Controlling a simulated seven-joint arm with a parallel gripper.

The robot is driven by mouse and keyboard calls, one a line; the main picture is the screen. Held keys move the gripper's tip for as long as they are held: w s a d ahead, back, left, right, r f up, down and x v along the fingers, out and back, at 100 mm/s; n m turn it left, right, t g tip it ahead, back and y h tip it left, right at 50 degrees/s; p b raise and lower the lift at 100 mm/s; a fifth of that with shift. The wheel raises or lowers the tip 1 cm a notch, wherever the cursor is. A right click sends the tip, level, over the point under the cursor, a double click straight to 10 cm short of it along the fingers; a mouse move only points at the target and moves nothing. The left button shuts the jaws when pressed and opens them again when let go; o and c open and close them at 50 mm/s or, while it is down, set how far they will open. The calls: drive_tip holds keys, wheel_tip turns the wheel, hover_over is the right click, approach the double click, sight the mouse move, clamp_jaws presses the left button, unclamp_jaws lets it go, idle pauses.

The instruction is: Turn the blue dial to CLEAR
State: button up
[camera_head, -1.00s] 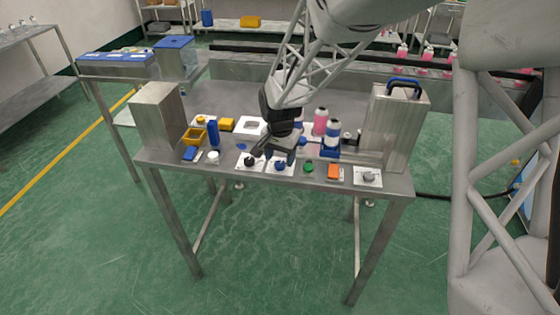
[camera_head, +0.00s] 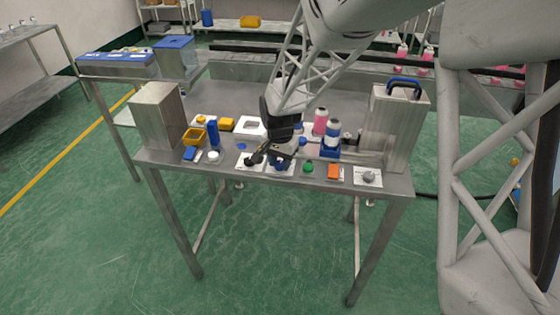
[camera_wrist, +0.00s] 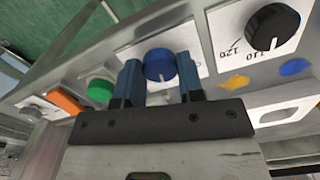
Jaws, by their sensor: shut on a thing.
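The blue dial (camera_wrist: 159,64) is a round knob on a white plate (camera_wrist: 213,63) in the wrist view. My gripper (camera_wrist: 159,78) has one blue-grey finger on each side of the dial and is shut on it. In the head view the blue dial (camera_head: 280,165) is at the table's front edge, partly hidden under my gripper (camera_head: 280,157). The lettering around the dial, CLEAR included, and its pointer cannot be read.
A black dial (camera_wrist: 273,28) with number markings sits on the neighbouring plate. A green button (camera_head: 308,168), an orange block (camera_head: 334,171) and a grey knob (camera_head: 369,177) stand along the front edge to the right. Bottles (camera_head: 320,122) stand behind.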

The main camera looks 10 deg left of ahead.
sight(280, 164)
drive_tip(key=shift+n, duration=0.5)
drive_tip(key=n, duration=0.5)
drive_tip(key=shift+n, duration=0.3)
drive_tip(key=n, duration=0.5)
drive_tip(key=shift+n, duration=0.3)
drive_tip(key=o, duration=0.9)
drive_tip(key=shift+r, duration=0.15)
drive_tip(key=shift+r, duration=3.8)
